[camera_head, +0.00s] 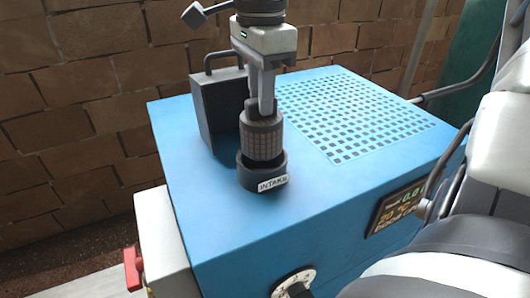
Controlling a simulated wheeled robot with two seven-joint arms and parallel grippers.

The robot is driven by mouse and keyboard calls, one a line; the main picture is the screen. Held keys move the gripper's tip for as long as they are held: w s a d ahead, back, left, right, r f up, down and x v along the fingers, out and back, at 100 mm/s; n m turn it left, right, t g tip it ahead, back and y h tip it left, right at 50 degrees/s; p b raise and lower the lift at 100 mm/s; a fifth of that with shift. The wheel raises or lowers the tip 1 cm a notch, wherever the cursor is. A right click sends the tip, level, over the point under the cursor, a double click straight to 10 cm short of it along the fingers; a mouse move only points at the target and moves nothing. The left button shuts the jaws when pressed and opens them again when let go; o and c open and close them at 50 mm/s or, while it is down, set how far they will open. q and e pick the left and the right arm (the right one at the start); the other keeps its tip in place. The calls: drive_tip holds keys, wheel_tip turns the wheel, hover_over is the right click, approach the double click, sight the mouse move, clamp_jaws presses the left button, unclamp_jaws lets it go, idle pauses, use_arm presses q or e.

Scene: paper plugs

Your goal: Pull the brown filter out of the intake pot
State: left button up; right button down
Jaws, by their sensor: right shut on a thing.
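The brown filter (261,140) is a ribbed, grid-textured cylinder with a narrower darker top. It stands upright over the intake pot (250,176), a short dark cup with a white INTAKE label on the blue box. Most of the filter shows above the pot, and its lower end meets or sits inside the pot's rim; how deep it sits is hidden. My right gripper (262,103) points straight down from above and is shut on the filter's top. My left gripper is not in view.
The blue box (220,215) has a perforated grid (345,112) on top and a display panel at right. A dark block with a handle (217,108) stands close behind the pot at left. A brick wall (70,100) is behind. My arm links fill the right side.

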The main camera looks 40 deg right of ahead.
drive_tip(key=shift+r+p, duration=1.05)
drive_tip(key=shift+r, duration=0.45)
